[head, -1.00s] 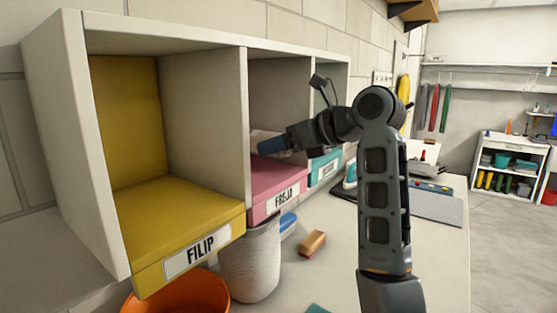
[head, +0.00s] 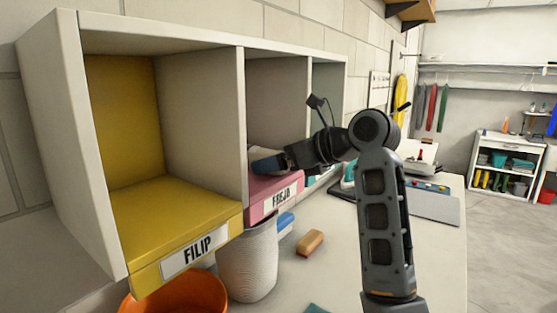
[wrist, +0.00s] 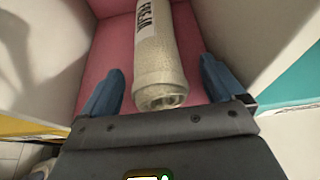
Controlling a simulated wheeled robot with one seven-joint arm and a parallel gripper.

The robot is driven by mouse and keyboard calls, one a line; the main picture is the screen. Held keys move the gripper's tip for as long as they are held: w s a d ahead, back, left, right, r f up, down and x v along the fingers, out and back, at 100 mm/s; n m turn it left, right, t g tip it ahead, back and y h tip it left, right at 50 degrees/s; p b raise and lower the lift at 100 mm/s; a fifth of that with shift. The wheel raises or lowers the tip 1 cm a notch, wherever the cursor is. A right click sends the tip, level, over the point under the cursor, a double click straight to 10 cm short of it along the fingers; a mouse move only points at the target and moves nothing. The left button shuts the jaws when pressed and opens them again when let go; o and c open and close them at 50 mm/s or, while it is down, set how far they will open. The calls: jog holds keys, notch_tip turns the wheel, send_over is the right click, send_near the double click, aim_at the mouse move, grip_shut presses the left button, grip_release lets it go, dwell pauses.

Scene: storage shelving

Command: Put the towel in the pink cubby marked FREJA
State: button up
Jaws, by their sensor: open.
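The towel (wrist: 160,65) is a pale beige roll with a white band lettered FREJA. In the wrist view it lies lengthwise inside the pink cubby (wrist: 97,65), over the pink floor. My gripper (wrist: 162,82) is open, with one blue finger on each side of the towel's near end and gaps between. In the head view my gripper (head: 268,163) is at the mouth of the pink cubby (head: 276,200), above its FREJA label, and hides most of the towel. Whether the towel rests fully on the floor is hard to tell.
Pale dividers flank the cubby. The yellow FILIP cubby (head: 180,206) on the left is empty. A teal cubby edge (wrist: 292,80) is on the right. Below stand a ribbed basket (head: 248,266), an orange bucket (head: 180,296) and a brush (head: 310,242) on the counter.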

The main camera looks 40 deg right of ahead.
jog(key=v, duration=1.2)
dwell(0.3)
